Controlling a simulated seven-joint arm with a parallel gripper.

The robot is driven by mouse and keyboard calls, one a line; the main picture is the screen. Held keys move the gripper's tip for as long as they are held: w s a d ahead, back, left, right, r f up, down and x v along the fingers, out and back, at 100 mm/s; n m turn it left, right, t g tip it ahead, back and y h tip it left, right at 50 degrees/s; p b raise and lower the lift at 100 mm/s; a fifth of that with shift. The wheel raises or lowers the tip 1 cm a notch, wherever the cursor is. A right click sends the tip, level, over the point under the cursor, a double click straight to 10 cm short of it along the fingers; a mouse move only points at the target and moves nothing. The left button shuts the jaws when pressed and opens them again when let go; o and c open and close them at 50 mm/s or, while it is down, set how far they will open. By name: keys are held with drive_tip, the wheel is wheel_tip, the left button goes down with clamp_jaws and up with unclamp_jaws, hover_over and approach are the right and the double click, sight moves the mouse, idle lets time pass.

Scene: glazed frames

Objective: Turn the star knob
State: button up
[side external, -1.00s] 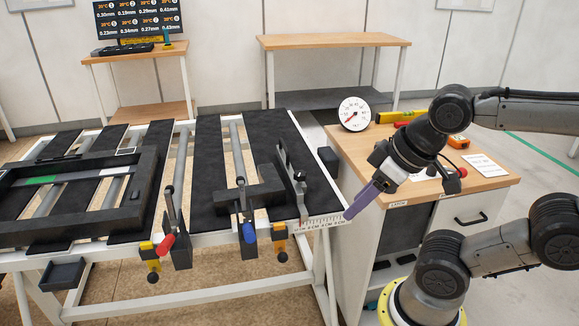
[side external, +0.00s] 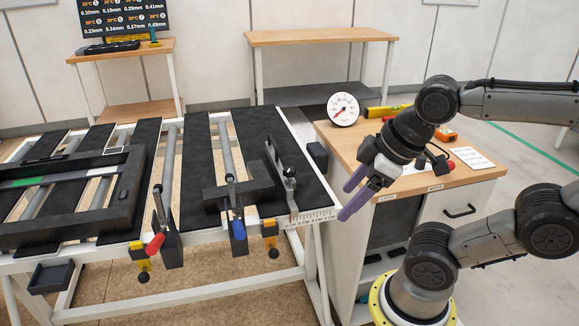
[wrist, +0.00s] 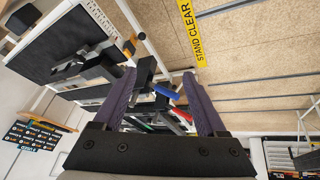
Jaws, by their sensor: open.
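Small dark knobs hang under the clamp blocks on the frame table's front rail: one knob (side external: 273,253) below the orange block (side external: 270,229), another knob (side external: 144,277) below the yellow block (side external: 140,250). They are too small to tell which is star-shaped. My gripper (side external: 347,201) is open and empty, its purple fingers apart in the air right of the table's front corner, touching nothing. In the wrist view my gripper (wrist: 159,75) frames the blue handle (wrist: 166,92) between its fingers, farther off; the orange block (wrist: 130,47) lies beyond the left fingertip.
Toggle clamps with a red handle (side external: 155,243) and a blue handle (side external: 238,229) stand at the front rail. A ruler scale (side external: 308,218) lies on the corner. A wooden-topped cabinet (side external: 463,176) with a dial gauge (side external: 343,109) stands right. Air between gripper and rail is clear.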

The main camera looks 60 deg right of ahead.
drive_tip(key=w+d+r+n+g, duration=0.1)
drive_tip(key=w+d+r+n, duration=0.2)
drive_tip(key=w+r+n, duration=0.35)
drive_tip(key=w+d+r+n+g, duration=0.1)
drive_tip(key=w+d+r+n, duration=0.25)
drive_tip(key=w+n, duration=0.55)
drive_tip(key=n+g, duration=0.2)
drive_tip(key=g, duration=0.1)
hover_over(289, 169)
wheel_tip(289, 169, down, 11)
wheel_tip(289, 169, down, 13)
drive_tip(key=shift+d, duration=0.1)
clamp_jaws()
